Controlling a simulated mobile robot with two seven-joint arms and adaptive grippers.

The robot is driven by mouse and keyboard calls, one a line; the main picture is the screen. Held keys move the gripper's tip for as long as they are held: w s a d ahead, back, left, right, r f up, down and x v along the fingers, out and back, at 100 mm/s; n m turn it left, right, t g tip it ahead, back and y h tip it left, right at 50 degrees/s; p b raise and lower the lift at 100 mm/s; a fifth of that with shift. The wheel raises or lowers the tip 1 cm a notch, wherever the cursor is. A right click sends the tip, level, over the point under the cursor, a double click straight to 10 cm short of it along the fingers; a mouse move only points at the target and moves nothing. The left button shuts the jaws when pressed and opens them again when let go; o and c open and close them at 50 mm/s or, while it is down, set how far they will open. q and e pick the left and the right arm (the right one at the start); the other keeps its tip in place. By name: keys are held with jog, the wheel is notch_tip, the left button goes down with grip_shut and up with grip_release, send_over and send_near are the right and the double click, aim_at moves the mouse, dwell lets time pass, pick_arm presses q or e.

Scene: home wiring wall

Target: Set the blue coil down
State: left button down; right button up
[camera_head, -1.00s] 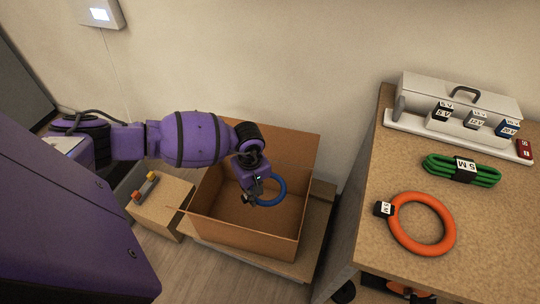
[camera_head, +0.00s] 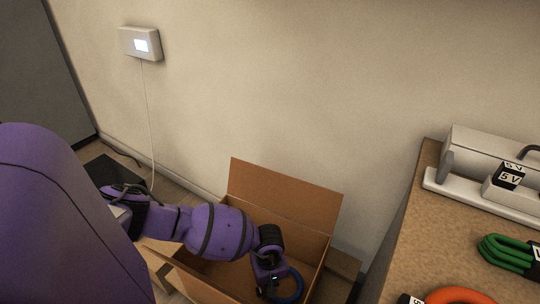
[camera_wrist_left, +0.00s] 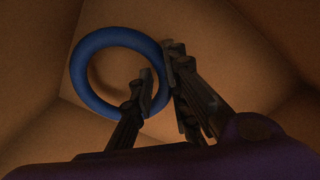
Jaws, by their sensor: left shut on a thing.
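The blue coil (camera_wrist_left: 92,48) is a ring held by my left gripper (camera_wrist_left: 158,98), whose fingers are shut on its near right side in the left wrist view. In the head view the blue coil (camera_head: 291,287) shows at the bottom, inside the open cardboard box (camera_head: 285,200), next to my left gripper (camera_head: 270,290). The box walls and floor surround the coil in the wrist view. I cannot tell whether the coil touches the box floor. My right gripper is not in view.
A workbench (camera_head: 425,215) stands to the right, with an orange coil (camera_head: 458,296), a green coil (camera_head: 508,252) and a white charger rack (camera_head: 480,195). A white wall box (camera_head: 140,43) with a cable hangs at the left. The box's raised back flap stands near the wall.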

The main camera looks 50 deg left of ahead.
pick_arm(q)
jog(key=shift+w+f+b, duration=0.1)
jog(key=shift+f+b, duration=0.5)
jog(key=shift+f, duration=1.2)
jog(key=shift+f, duration=0.2)
jog(key=c, duration=1.7)
grip_release()
notch_tip(320, 180, up, 11)
jog(key=p, duration=0.4)
jog(key=shift+r, duration=0.7)
